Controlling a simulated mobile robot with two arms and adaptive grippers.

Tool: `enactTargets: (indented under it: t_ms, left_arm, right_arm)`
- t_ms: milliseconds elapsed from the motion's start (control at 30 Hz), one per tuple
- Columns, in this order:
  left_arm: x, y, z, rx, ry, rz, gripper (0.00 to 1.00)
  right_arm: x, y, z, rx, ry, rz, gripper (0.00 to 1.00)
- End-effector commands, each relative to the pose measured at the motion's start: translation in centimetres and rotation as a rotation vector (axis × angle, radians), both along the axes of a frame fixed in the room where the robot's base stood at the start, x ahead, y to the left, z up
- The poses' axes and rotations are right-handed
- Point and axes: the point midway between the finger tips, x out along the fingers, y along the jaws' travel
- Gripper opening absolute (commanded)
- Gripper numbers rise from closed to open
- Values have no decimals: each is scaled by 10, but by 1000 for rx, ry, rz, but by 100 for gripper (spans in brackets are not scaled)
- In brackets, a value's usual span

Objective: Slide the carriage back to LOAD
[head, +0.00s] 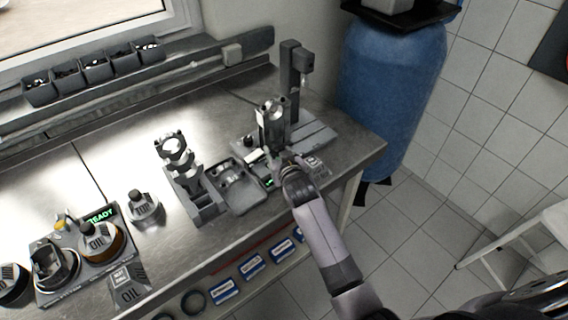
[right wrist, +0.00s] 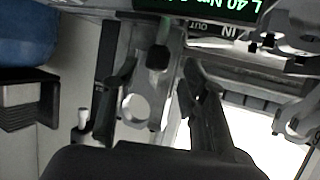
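The carriage fixture stands at the bench's right end, with a grey upright post (head: 291,80) behind it. A metal connecting rod (head: 270,120) stands upright in front of the post; a ring-shaped metal end (right wrist: 136,108) shows in the right wrist view. My right gripper (head: 287,163) is low at the fixture's front, beside a small green display (head: 268,183). In the right wrist view its fingers (right wrist: 156,75) are apart, with a dark knob (right wrist: 157,57) seen between them. Contact with the knob cannot be told. The carriage's LOAD marking is not readable. My left gripper is out of view.
A grey tray (head: 240,203) and a stand with rods (head: 186,180) are left of the fixture. A blue drum (head: 393,85) stands beyond the bench's right end.

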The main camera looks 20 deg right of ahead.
Motion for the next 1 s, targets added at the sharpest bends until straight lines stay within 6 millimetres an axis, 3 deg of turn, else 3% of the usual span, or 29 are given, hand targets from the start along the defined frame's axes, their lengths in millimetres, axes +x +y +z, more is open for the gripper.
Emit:
enactTargets:
  t_ms: [200,433,600,1000]
  left_arm:
    - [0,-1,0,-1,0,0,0]
    - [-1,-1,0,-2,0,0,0]
    - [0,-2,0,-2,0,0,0]
    - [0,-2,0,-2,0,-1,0]
  right_arm:
    - [-40,3,15,2,1,1,40]
    - [-70,4,28,1,1,2,40]
    - [-80,5,32,1,2,2,40]
    - [-81,5,33,1,2,2,40]
